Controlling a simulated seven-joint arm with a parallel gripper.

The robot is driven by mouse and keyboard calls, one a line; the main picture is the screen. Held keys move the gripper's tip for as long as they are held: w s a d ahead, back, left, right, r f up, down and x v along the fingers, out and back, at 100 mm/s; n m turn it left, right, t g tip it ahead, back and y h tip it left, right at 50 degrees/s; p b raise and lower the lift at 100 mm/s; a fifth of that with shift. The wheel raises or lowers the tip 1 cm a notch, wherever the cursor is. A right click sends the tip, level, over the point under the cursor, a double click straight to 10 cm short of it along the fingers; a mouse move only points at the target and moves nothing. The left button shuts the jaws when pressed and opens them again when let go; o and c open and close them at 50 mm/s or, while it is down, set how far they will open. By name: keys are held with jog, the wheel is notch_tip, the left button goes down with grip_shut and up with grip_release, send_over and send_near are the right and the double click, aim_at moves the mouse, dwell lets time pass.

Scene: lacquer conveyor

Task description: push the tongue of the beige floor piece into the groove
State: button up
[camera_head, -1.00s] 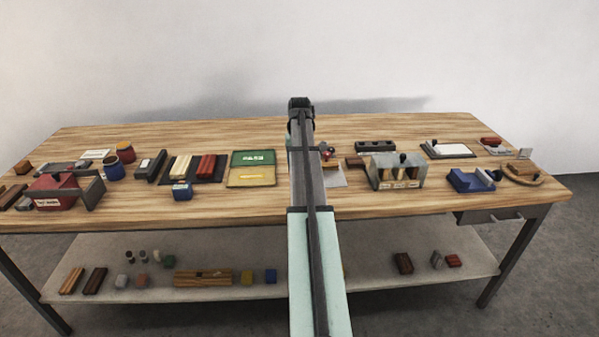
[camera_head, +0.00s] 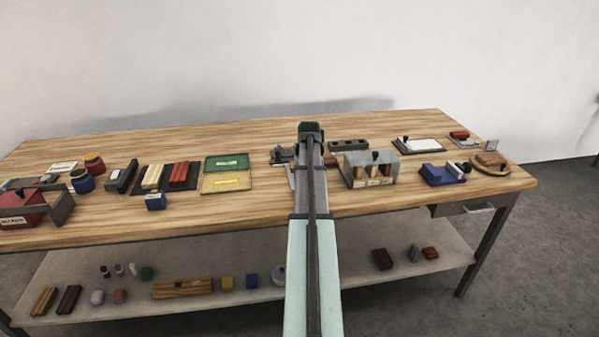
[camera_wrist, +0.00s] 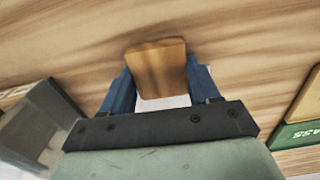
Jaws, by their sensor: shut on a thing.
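In the wrist view the blue fingers of my gripper (camera_wrist: 160,88) are shut on a tan wooden piece, seemingly the beige floor piece (camera_wrist: 158,68), gripped by its sides. Its broad face shows streaked grain. A strip of something white shows just below it, over the wooden table. In the head view my arm hides the piece and the fingertips; my gripper's dark wrist end stands over the middle of the table. I cannot make out a tongue or the groove in either view, nor whether the piece touches anything.
A green panel (camera_head: 228,162) and yellow tray (camera_head: 226,182) lie left of my arm; the green one shows in the wrist view (camera_wrist: 299,134). A dark grey fixture (camera_head: 282,156) sits close by. A grey metal box (camera_head: 370,170) stands right. The table's back strip is clear.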

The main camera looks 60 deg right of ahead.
jog(key=shift+w+d+n, duration=0.25)
jog(key=shift+d+n, duration=0.05)
dwell(0.4)
jog(key=shift+w+d, duration=2.05)
jog(key=shift+w+d, duration=0.85)
dwell(0.8)
jog(key=o, duration=1.2)
jog(key=shift+c, duration=0.2)
jog(key=shift+r, duration=0.1)
notch_tip(320, 180, up, 14)
